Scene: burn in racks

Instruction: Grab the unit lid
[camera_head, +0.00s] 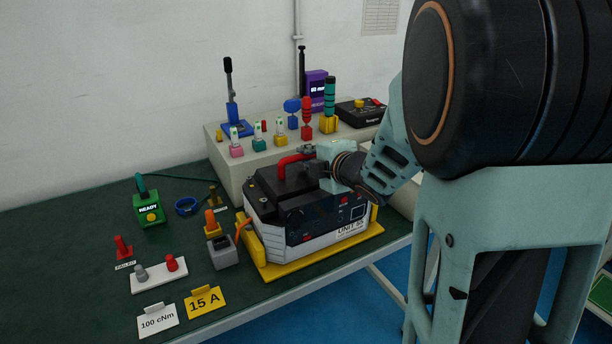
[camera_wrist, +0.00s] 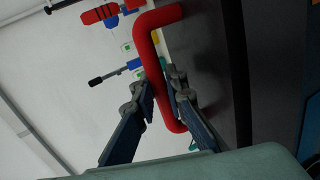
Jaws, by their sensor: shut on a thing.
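The unit (camera_head: 310,219), a grey and black box marked "UNIT", stands on a yellow base on the green bench. Its dark lid (camera_head: 275,183) is on top and carries a red handle (camera_head: 290,160). My gripper (camera_head: 312,158) is at the handle, coming from the right. In the wrist view the red handle (camera_wrist: 152,62) runs between the two fingers of my gripper (camera_wrist: 162,96), which are closed on it. The lid surface (camera_wrist: 210,60) lies beside the fingers. The lid seems to rest on the unit; whether there is a gap is hard to tell.
A beige riser (camera_head: 225,160) behind the unit holds several coloured tools. The bench's front edge is close to the unit.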

